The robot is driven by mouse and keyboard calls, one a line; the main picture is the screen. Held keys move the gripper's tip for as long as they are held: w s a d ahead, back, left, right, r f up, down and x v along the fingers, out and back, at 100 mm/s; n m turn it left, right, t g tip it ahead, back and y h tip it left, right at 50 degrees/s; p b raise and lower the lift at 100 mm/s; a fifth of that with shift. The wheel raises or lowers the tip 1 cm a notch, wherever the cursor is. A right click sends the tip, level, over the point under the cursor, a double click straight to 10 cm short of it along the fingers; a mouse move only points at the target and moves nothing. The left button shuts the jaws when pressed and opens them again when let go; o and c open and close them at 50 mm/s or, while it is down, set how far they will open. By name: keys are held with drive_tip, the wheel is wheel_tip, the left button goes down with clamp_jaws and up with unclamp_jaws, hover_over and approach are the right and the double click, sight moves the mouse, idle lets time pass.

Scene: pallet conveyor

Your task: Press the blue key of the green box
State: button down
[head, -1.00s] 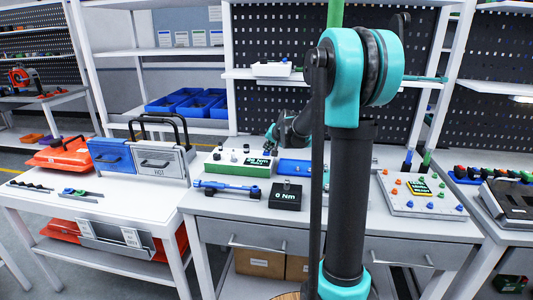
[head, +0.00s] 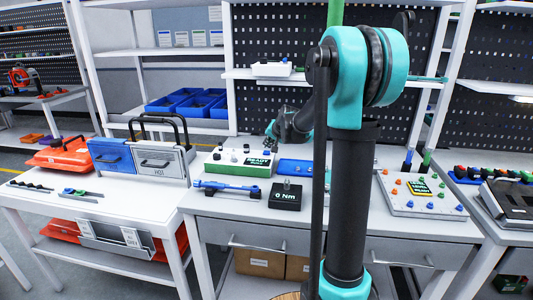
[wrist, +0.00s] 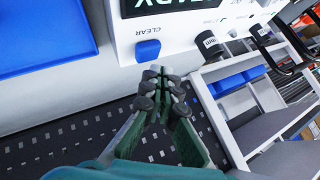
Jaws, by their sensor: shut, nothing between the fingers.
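The green box (head: 238,171) stands on the middle bench, with a white top, a green lower edge and a lit display reading READY. In the wrist view its white face (wrist: 185,32) fills the upper middle. The blue key (wrist: 148,50), marked CLEAR, sits on that face and appears just beyond my fingertips. My gripper (wrist: 161,83) is shut and empty, apparently apart from the key.
A black 0 Nm block (head: 286,197) and a blue tool (head: 228,190) lie in front of the box. A blue tray (head: 294,166) is to its right. A studded board (head: 420,192) lies farther right, with a perforated wall (head: 278,100) behind.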

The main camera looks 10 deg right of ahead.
sight(268, 153)
drive_tip(key=shift+r, duration=0.1)
drive_tip(key=shift+r, duration=2.4)
drive_tip(key=shift+s, duration=0.1)
